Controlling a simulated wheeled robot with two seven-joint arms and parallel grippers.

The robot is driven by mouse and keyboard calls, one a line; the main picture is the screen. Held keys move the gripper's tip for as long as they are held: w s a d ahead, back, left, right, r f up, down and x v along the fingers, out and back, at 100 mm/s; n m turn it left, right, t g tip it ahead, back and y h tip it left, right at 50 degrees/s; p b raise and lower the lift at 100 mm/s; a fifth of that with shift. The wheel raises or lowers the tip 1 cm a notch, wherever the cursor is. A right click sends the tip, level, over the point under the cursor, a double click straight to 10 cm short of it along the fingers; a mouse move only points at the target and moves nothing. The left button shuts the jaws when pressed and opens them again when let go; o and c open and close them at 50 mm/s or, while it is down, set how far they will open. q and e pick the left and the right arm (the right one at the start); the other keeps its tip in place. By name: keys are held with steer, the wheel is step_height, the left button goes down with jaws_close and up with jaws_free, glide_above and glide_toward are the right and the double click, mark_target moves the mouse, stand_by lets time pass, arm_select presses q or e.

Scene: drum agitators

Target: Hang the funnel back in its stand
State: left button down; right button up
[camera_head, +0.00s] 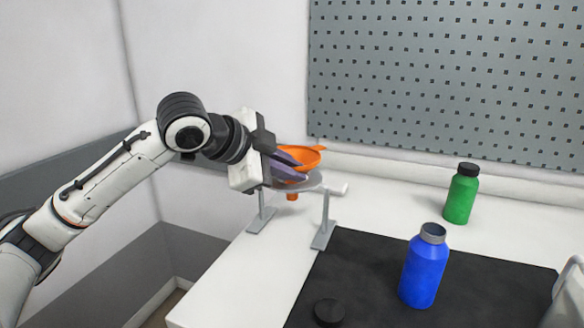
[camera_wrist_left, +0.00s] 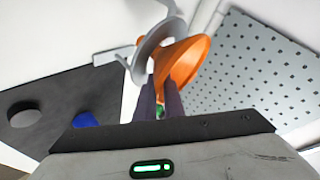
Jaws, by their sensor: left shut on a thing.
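The orange funnel (camera_head: 313,157) is at the back left of the table, its wide mouth up. My left gripper (camera_head: 303,170) is shut on the funnel near its rim. The grey stand (camera_head: 325,222) has a flat ring on two visible legs. The funnel's spout shows below the ring in the head view, so it appears to pass through. In the left wrist view the funnel's cone (camera_wrist_left: 190,58) is close against the stand's ring (camera_wrist_left: 149,43). Whether the cone rests on the ring is hard to tell. The fingers hide part of the funnel. My right gripper is not in view.
A blue bottle (camera_head: 424,270) with an open grey neck stands on the black mat (camera_head: 370,262). A black cap (camera_head: 329,312) lies at the mat's front. A green bottle (camera_head: 461,195) stands behind the mat. A pegboard (camera_head: 450,75) covers the back wall.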

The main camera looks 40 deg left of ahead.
arm_select(q)
steer(key=shift+f, duration=0.15)
steer(key=c, duration=1.8)
jaws_free()
steer(key=shift+f, duration=0.1)
steer(key=shift+s+d+f, duration=0.1)
steer(key=shift+f, duration=0.1)
steer(key=shift+c, duration=0.2)
steer(key=shift+s+d+r+p, duration=0.15)
steer(key=shift+d+r+p, duration=0.05)
steer(key=shift+r+p, duration=0.3)
steer(key=shift+c, duration=0.3)
steer(key=shift+o, duration=1.1)
steer(key=shift+s+d+r+p, duration=0.25)
steer(key=shift+s+r+p, duration=0.3)
steer(key=shift+r, duration=0.1)
steer(key=shift+s+d+r+p, duration=0.25)
steer(key=shift+s+r+p, duration=0.15)
steer(key=shift+r+p, duration=0.35)
steer(key=shift+s+d+r+p, duration=0.25)
steer(key=shift+s+r+p, duration=0.15)
steer(key=shift+r+p, duration=0.3)
